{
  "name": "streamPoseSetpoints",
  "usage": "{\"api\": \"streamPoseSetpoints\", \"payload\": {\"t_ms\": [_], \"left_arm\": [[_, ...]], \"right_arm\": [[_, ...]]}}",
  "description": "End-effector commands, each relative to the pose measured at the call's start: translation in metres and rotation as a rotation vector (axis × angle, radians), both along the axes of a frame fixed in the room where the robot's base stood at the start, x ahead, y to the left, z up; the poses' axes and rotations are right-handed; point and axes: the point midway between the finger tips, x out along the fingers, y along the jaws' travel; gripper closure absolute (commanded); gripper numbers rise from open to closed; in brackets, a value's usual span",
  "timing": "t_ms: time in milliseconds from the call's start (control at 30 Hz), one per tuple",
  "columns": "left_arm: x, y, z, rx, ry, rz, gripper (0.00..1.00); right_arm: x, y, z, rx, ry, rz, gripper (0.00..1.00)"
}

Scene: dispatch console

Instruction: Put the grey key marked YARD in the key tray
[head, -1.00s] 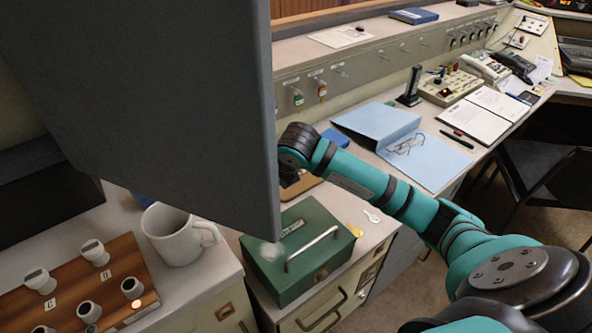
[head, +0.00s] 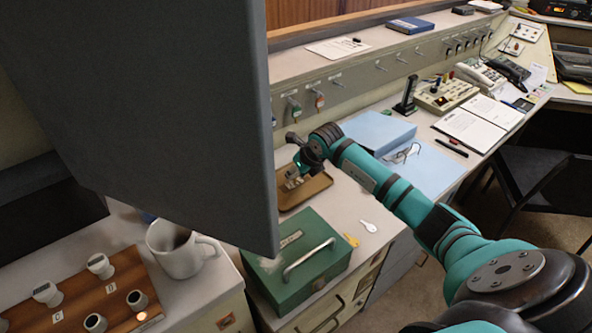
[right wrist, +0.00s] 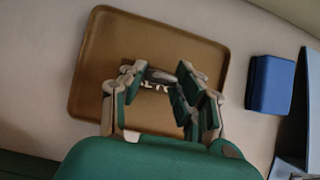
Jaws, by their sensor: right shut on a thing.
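My right gripper (head: 294,176) is low over the brown key tray (head: 319,186) on the counter, beyond the green cash box. In the right wrist view the gripper (right wrist: 157,86) is shut on a small grey piece, the key (right wrist: 160,75), with pale lettering partly visible below it. The fingers cover most of it, and I cannot read the whole mark. The key lies inside the outline of the tray (right wrist: 88,75) in that view; I cannot tell whether it touches the tray floor. My left gripper is not in view.
A green cash box (head: 290,262) stands in front of the tray, with a yellow tag (head: 350,240) and a white tag (head: 368,226) beside it. A blue binder (head: 375,135) lies behind. A large dark panel (head: 170,100) blocks the left. A mug (head: 178,250) stands near.

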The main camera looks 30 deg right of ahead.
Motion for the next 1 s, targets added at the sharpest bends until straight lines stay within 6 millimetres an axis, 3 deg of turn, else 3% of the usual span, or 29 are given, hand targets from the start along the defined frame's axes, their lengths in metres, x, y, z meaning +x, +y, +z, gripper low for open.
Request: {"api": "streamPoseSetpoints", "payload": {"t_ms": [300,333,500,867,1000], "left_arm": [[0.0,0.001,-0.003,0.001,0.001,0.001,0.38],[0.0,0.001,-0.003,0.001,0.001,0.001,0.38],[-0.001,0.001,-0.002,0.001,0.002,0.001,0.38],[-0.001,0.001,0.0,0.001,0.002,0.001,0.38],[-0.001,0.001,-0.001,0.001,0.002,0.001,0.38]], "right_arm": [[0.0,0.0,-0.003,0.0,-0.001,0.001,0.95],[0.0,0.0,-0.003,0.0,-0.002,0.001,0.69],[0.0,0.0,-0.002,0.0,-0.001,0.0,0.47],[-0.002,0.0,0.003,-0.001,-0.002,0.0,0.47],[-0.012,-0.002,0.021,-0.004,-0.003,0.001,0.47]]}}
